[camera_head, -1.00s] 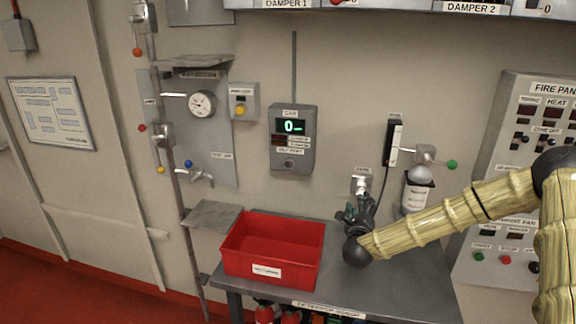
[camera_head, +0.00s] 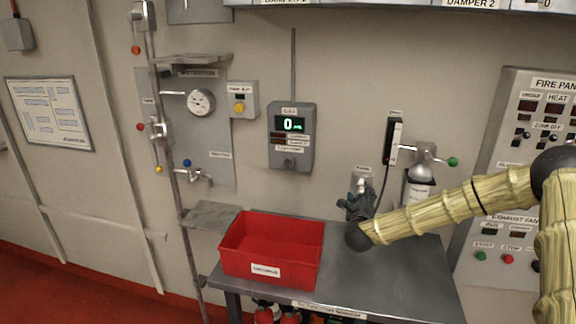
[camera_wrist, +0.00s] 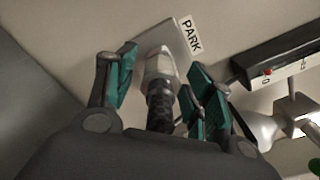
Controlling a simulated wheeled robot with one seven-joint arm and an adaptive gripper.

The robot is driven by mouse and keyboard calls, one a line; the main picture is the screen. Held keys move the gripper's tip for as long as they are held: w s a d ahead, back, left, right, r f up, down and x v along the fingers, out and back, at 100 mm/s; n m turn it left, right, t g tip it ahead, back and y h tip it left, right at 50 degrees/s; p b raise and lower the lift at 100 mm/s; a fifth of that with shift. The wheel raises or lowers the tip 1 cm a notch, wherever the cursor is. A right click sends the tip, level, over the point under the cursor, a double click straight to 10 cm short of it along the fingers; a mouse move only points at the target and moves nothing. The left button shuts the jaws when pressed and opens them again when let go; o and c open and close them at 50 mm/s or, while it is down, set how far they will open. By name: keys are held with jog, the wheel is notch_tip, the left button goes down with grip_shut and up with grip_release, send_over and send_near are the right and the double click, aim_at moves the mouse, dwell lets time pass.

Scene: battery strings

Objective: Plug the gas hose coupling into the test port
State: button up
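The coupling (camera_wrist: 160,68) is a pale metal fitting on a black ribbed hose end (camera_wrist: 160,105). It sits at a holder plate (camera_wrist: 183,38) labelled PARK on the wall. My gripper (camera_wrist: 165,82) has its green-padded fingers on either side of the coupling, with gaps visible on both sides. In the head view my gripper (camera_head: 358,203) is just below the parked coupling (camera_head: 362,184), which it partly hides. The grey gas unit (camera_head: 291,138) is on the wall to the left, its display reading 0. A round port (camera_head: 289,162) is on its lower face.
A red bin (camera_head: 272,248) stands on the grey bench (camera_head: 400,265), left of my gripper. A black-and-white wall device (camera_head: 394,142), a green-knobbed valve (camera_head: 427,153) and a bottle (camera_head: 419,186) are to the right. The wall between holder and gas unit looks clear.

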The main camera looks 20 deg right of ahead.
jog(key=c, duration=1)
jog(key=shift+b+v, duration=0.6)
jog(key=shift+v, duration=1.25)
jog(key=shift+b+v, duration=0.5)
jog(key=shift+v, duration=1.95)
jog(key=shift+d, duration=0.1)
